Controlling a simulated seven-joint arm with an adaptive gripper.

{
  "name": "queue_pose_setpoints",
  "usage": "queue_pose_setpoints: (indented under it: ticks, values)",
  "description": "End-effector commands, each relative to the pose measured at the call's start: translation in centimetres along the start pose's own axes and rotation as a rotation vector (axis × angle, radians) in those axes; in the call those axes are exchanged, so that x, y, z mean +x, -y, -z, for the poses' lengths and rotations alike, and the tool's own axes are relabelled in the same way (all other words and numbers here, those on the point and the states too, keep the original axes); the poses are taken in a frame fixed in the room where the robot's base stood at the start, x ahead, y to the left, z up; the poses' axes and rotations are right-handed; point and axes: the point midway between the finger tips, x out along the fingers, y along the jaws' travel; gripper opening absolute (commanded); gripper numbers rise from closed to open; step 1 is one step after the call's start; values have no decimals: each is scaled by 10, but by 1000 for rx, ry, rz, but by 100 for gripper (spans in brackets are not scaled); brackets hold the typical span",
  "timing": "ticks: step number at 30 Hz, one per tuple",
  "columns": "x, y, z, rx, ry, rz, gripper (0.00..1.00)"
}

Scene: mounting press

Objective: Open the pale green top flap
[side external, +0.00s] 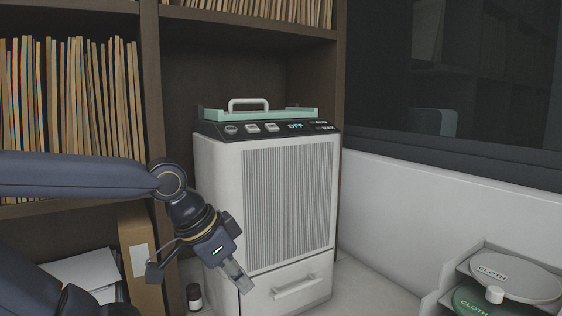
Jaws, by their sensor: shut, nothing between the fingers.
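The pale green top flap (290,113) lies flat on top of the white mounting press (215,185) in the side external view. A light looped handle (248,103) stands up from the flap's top. The flap looks closed. My gripper (240,284) is shut and empty, pointing down in front of the press's lower left front. It is well below the flap and apart from it. Whether its fingertips touch the press front cannot be told.
The press has a control strip with a lit "OFF" display (295,126) and a lower drawer with a handle (295,286). Shelves of files (70,85) flank it. A small dark bottle (194,297) stands at its left. Round "CLOTH" discs (515,275) sit at right.

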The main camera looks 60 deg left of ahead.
Motion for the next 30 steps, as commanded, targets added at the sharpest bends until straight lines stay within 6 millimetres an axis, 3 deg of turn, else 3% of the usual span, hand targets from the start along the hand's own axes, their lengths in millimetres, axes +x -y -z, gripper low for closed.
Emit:
queue_pose_setpoints:
  ticks: [4,8,13,16,19,21,24,30]
  values:
    - [-3,7,-10,42,55,32,17]
    - [-47,50,13,209,131,258,22]
    - [-149,113,100,392,296,749,22]
    - [-207,125,158,395,356,1013,22]
    - [-245,122,208,345,386,1214,22]
    - [-255,116,235,309,395,1304,22]
    - [-248,109,263,294,393,1357,22]
    - [-215,105,283,348,420,1347,22]
